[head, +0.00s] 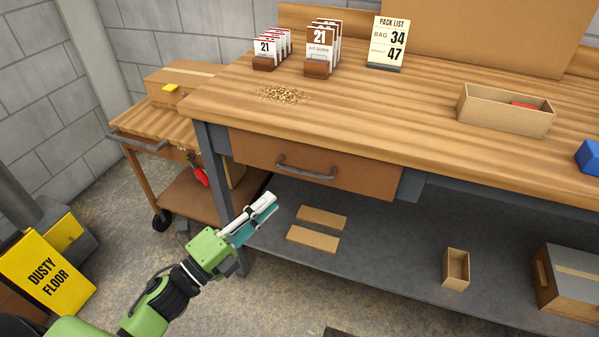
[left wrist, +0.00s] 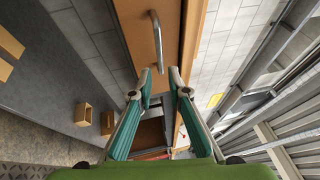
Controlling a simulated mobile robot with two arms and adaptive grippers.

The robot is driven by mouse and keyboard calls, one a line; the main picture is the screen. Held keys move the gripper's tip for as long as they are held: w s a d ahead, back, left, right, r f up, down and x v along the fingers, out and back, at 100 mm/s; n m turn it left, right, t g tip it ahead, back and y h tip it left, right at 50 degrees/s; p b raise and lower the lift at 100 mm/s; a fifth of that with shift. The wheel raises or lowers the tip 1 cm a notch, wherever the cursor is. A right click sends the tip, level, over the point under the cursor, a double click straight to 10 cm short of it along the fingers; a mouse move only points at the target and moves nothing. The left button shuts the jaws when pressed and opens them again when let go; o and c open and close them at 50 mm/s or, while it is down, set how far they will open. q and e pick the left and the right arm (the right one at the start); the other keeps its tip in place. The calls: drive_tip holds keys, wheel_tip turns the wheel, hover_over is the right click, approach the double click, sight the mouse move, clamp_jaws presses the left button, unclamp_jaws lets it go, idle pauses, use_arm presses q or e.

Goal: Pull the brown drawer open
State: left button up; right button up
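The brown drawer (head: 250,152) sits under the workbench top and its front looks flush with the bench, so it appears closed. Its grey bar handle (head: 305,173) runs across the middle of the front. My left gripper (head: 268,202) is below and left of the handle, in front of the bench, and apart from it. In the left wrist view the two fingers of my left gripper (left wrist: 161,76) stand apart with nothing between them. The handle (left wrist: 157,42) shows beyond the fingertips, on the drawer front (left wrist: 138,35). My right gripper is in neither view.
The workbench (head: 400,120) holds card stands, a pack list sign (head: 388,44), a pile of small pieces (head: 281,95) and an open box (head: 490,115). The lower shelf (head: 380,240) carries boards and boxes. A wooden cart (head: 165,130) stands left, a yellow sign (head: 48,275) nearer.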

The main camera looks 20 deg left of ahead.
sight(303, 170)
use_arm(q)
drive_tip(key=x, duration=1.2)
drive_tip(key=shift+w+f+p, duration=0.1)
drive_tip(key=shift+f+p, duration=0.05)
drive_tip(key=shift+p, duration=0.2)
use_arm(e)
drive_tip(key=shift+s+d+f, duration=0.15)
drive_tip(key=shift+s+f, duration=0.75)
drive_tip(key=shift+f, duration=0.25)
use_arm(q)
clamp_jaws()
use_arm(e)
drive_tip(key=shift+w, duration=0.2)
